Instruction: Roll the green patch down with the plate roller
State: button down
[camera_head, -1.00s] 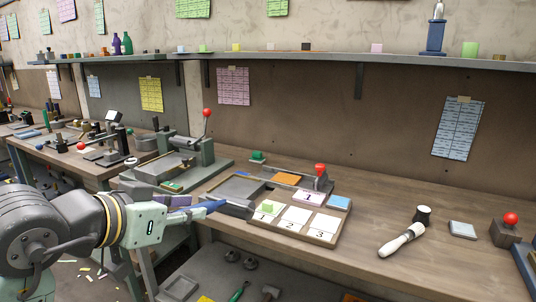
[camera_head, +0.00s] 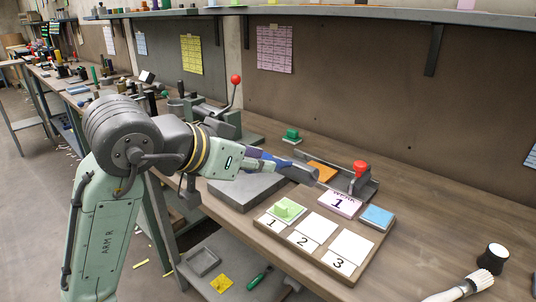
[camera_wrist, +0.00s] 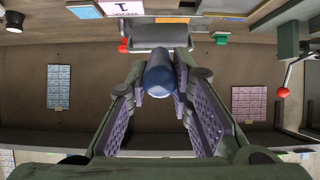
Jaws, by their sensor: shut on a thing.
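My gripper (camera_wrist: 157,98) is shut on the blue handle (camera_wrist: 159,76) of the plate roller. The roller's dark grey head (camera_wrist: 160,37) lies beyond the handle in the wrist view. In the head view my gripper (camera_head: 245,163) reaches in from the left, with the roller head (camera_head: 302,171) behind the numbered board. Whether the head touches anything is unclear. The light green patch (camera_head: 294,213), with a raised green piece on it, sits at space 1 on the board (camera_head: 327,266), nearer the camera than the roller.
White spaces 2 (camera_head: 312,230) and 3 (camera_head: 348,250) look empty. A card marked 1 (camera_head: 338,202) and a blue patch (camera_head: 377,217) lie beside them. A red-knobbed piece (camera_head: 361,171) stands behind. A grey slab (camera_head: 250,192) is left of the board. A brush (camera_head: 470,286) lies at right.

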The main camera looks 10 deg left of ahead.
jog(key=shift+s+a+f+b, duration=0.1)
jog(key=shift+f+b, duration=0.65)
jog(key=shift+f, duration=0.05)
notch_tip(320, 180, down, 5)
jog(key=b, duration=0.4)
jog(key=shift+r, duration=0.15)
jog(key=shift+f, duration=0.25)
jog(key=shift+s+a+p, duration=0.5)
jog(key=shift+s+p, duration=0.2)
jog(key=shift+p, duration=0.1)
dwell(3.4)
